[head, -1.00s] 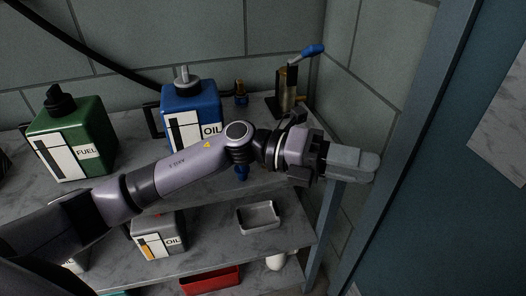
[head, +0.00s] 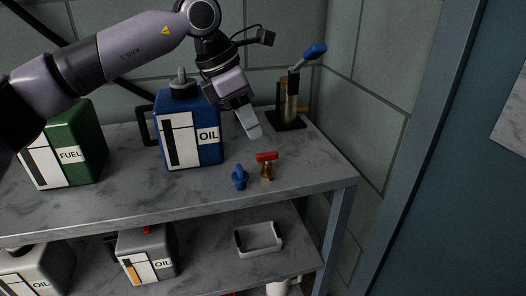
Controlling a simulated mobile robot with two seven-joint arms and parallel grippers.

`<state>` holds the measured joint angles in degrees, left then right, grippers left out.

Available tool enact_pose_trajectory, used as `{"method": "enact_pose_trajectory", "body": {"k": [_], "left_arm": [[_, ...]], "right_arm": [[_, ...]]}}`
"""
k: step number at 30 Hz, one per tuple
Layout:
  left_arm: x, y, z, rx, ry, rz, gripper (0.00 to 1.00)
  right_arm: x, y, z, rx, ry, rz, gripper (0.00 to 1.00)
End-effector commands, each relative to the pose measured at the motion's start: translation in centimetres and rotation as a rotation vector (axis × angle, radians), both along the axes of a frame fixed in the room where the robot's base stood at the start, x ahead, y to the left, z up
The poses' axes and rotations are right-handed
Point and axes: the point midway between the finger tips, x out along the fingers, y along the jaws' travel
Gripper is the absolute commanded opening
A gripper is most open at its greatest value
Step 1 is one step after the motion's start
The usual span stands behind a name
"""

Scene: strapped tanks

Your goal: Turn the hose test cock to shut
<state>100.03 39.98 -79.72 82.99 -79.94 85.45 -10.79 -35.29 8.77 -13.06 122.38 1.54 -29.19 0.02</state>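A small brass cock with a red lever handle (head: 267,157) stands near the front right of the upper shelf. Its red handle lies roughly level, crosswise on the brass body (head: 267,172). A small blue fitting (head: 239,177) stands just left of it. I cannot tell from any label which of these is the hose test cock. My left gripper (head: 248,122) is above and a little behind them, pointing down, apart from both. Its fingers show nearly edge-on, so their opening is unclear. Nothing shows in it. My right gripper is out of view.
A blue oil can (head: 207,154) and a green fuel can (head: 87,132) stand left on the upper shelf (head: 110,200). A hand pump with a blue-tipped lever (head: 290,100) stands behind right. A grey tray (head: 258,251) and a grey oil can (head: 148,243) are below.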

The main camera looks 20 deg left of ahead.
Motion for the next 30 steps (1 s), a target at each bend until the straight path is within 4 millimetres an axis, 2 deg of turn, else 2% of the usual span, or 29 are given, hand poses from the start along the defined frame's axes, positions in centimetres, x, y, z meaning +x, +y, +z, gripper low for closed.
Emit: {"method": "enact_pose_trajectory", "body": {"k": [5,12,16,24,25,28,30], "left_arm": [[0.5,-0.8,-2.4,0.002,0.002,-0.001,0.38],[1.2,-1.9,-5.5,-0.001,0.002,-0.001,0.38],[1.4,-2.2,-6.2,-0.002,0.002,-0.001,0.38],[1.4,-2.3,-6.3,-0.003,0.000,-0.001,0.38],[1.4,-2.3,-6.3,-0.003,0.000,-0.001,0.32],[1.4,-2.3,-6.3,-0.003,0.000,-0.001,0.00],[1.4,-2.3,-6.3,-0.003,0.000,-0.001,0.00]], "right_arm": [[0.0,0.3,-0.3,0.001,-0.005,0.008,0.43],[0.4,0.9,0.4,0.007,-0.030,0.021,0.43],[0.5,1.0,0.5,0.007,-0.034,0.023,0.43],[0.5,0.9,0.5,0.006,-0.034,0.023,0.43],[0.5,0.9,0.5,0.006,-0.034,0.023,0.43],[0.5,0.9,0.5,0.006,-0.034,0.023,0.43],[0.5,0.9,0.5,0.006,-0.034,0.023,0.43]]}}
